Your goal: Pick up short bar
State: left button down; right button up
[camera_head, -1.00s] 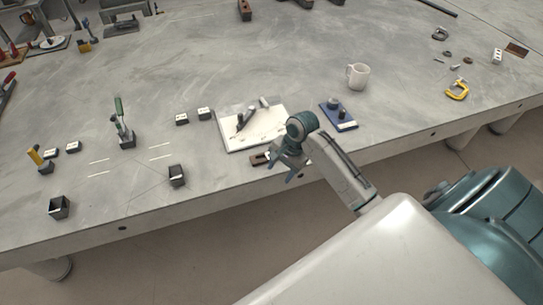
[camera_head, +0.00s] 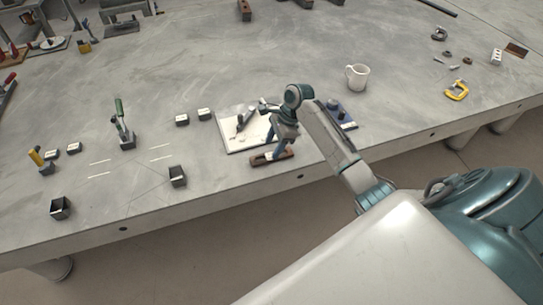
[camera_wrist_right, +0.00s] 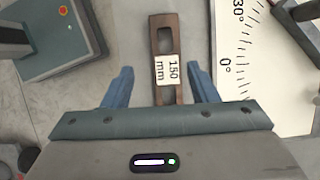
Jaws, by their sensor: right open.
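A brown slotted bar (camera_head: 262,160) with a white label lies on the table near its front edge. In the right wrist view the bar (camera_wrist_right: 165,34) points away from me, and its label reads "150 mm". My right gripper (camera_head: 275,151) is over the bar with its fingers pointing down. In the right wrist view the open fingers (camera_wrist_right: 161,70) are on either side of the bar, with a gap on each side. I cannot tell how far the tips are above the table. My left gripper is not in view.
A white plate with an angle scale (camera_head: 232,140) lies just behind the bar, with metal parts on it. A white mug (camera_head: 357,77) stands farther back. A small dark open box (camera_head: 177,176) stands to the left.

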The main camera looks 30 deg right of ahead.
aim_at(267, 158)
jog(key=p+x, duration=0.1)
jog(key=x, duration=0.4)
jog(key=shift+w+d+f, duration=0.15)
jog(key=shift+w, duration=0.05)
grip_shut()
